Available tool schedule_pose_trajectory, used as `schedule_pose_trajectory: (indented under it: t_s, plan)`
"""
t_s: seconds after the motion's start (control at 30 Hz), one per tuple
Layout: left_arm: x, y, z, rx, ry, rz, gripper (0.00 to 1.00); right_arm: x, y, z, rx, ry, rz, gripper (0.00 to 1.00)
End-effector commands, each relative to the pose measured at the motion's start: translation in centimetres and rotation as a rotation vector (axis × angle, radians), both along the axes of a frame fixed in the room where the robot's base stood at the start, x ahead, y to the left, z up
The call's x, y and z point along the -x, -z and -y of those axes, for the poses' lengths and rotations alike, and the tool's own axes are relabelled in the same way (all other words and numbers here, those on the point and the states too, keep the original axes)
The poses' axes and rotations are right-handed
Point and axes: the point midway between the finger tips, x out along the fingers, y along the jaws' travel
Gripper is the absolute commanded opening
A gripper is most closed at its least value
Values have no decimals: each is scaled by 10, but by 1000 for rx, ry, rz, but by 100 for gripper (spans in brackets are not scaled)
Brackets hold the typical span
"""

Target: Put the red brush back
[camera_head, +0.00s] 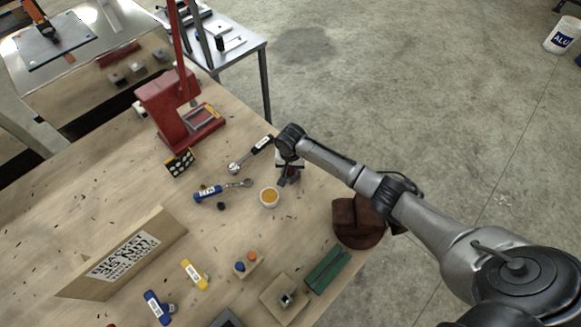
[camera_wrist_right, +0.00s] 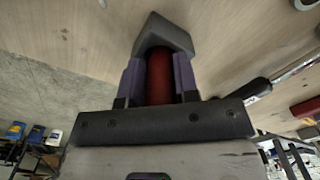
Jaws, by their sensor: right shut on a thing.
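My right gripper (camera_head: 288,176) is over the right side of the wooden table, beyond the cup of amber stuff. In the right wrist view its two purple-padded fingers are shut on a red cylindrical part, which I take to be the red brush (camera_wrist_right: 160,76). A grey angular block (camera_wrist_right: 164,36) shows at the far end of the red part. In the head view the held thing is mostly hidden by the wrist, and I cannot tell whether it touches the table. My left gripper is not in view.
Near the gripper lie the cup (camera_head: 269,197), a black-handled tool (camera_head: 250,154) and a blue-handled tool (camera_head: 208,192). A red press (camera_head: 168,108) stands behind. A cardboard sign (camera_head: 125,255), yellow piece (camera_head: 194,273), blue piece (camera_head: 157,307), green block (camera_head: 328,269) and brown leather item (camera_head: 358,222) are nearer.

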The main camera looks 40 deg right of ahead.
Motion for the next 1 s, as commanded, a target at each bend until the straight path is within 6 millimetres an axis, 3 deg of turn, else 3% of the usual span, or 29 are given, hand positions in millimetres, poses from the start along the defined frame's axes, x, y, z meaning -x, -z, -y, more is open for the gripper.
schedule_pose_trajectory:
  t_s: [0.1, 0.13, 0.37, 0.7, 1.0]
  plan:
    - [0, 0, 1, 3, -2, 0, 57, 0, 4, 0, -1, 0, 0, 5]
    - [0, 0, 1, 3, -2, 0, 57, 0, 3, 0, -1, 0, 1, 32]
    - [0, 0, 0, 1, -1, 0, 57, 0, 3, 0, -1, 0, -1, 54]
    - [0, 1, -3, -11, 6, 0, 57, 0, -2, 0, 1, -1, -1, 54]
    - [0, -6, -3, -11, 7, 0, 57, -1, -53, 0, -1, 0, 4, 54]
